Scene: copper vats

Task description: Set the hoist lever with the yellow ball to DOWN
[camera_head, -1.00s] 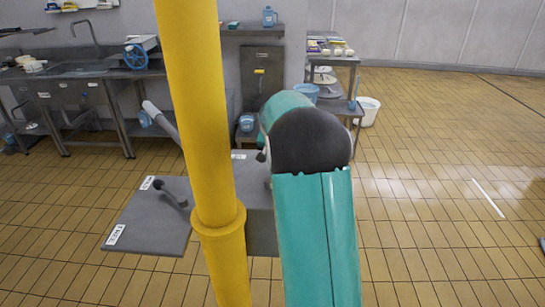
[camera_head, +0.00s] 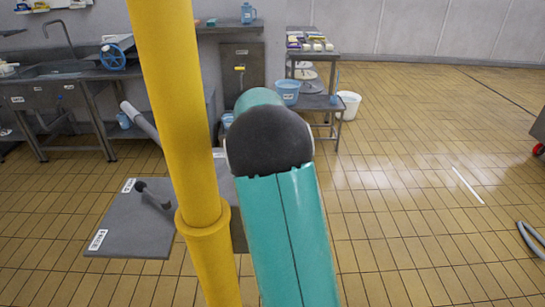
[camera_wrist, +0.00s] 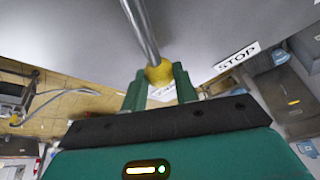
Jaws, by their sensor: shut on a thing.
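In the wrist view, the yellow ball (camera_wrist: 159,73) sits at the end of a bare metal lever rod (camera_wrist: 140,30). My gripper (camera_wrist: 160,82) has its two green fingers closed on either side of the ball. A white STOP label (camera_wrist: 237,57) is on the grey panel to the right of the ball. Another white label lies behind the ball, partly hidden by it and the fingers. In the head view, the grey panel (camera_head: 130,228) is partly covered by my teal arm and a yellow pole; the ball and gripper are hidden there.
A thick yellow pole (camera_head: 180,110) stands close in front. A second lever with a dark knob (camera_head: 150,193) is on the panel's left part. Behind are a sink counter (camera_head: 65,80), a shelf table (camera_head: 315,50) and a white bucket (camera_head: 348,105).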

